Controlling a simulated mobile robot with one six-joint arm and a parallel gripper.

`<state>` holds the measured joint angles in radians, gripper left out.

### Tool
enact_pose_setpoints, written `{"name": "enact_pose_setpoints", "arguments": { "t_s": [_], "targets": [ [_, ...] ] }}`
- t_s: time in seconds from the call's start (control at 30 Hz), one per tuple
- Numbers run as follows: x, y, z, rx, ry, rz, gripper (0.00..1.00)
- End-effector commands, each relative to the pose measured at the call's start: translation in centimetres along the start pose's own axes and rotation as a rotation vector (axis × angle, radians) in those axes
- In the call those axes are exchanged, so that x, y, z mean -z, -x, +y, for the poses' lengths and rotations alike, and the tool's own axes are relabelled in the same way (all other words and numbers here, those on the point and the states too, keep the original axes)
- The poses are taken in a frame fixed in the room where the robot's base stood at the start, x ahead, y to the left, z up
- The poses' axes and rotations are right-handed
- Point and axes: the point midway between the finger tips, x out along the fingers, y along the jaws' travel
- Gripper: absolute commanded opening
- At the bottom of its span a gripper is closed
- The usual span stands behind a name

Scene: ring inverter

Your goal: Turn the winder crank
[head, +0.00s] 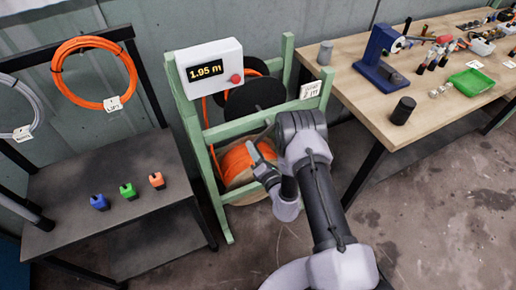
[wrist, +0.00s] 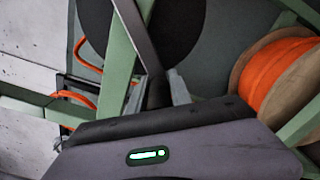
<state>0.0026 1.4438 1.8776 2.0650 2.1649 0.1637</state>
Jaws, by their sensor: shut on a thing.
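The winder is a green frame (head: 207,165) with dark round discs (head: 256,97) and orange cable. Its white box shows a display (head: 204,71) reading 1.95 m, with a red button beside it. The crank shows in the wrist view as a grey arm (wrist: 137,35) running down to a dark handle (wrist: 158,92). My gripper (head: 258,158) is at the front of the frame, shut on the crank handle; in the wrist view its fingers (wrist: 160,98) are around the handle. My arm hides much of the crank in the head view.
An orange cable spool (head: 236,163) sits low in the frame, close to my gripper. A dark table (head: 100,160) with three small coloured blocks stands left. A wooden workbench (head: 425,100) with tools and a green tray (head: 471,82) stands right. Open floor lies at the lower right.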

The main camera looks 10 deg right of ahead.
Motion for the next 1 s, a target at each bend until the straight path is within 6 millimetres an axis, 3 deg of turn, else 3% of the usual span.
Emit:
{"name": "enact_pose_setpoints", "arguments": {
  "t_s": [0.33, 0.9, 0.93, 1.0],
  "targets": [
    [0.1, 0.0, 1.4, 0.001, -0.028, 0.000, 0.00],
    [0.0, 0.0, 1.7, -0.001, -0.024, -0.002, 0.00],
    [0.0, -0.1, 1.7, -0.001, -0.024, -0.002, 0.28],
    [0.0, -0.1, 1.7, -0.001, -0.024, -0.001, 0.41]
  ]
}}
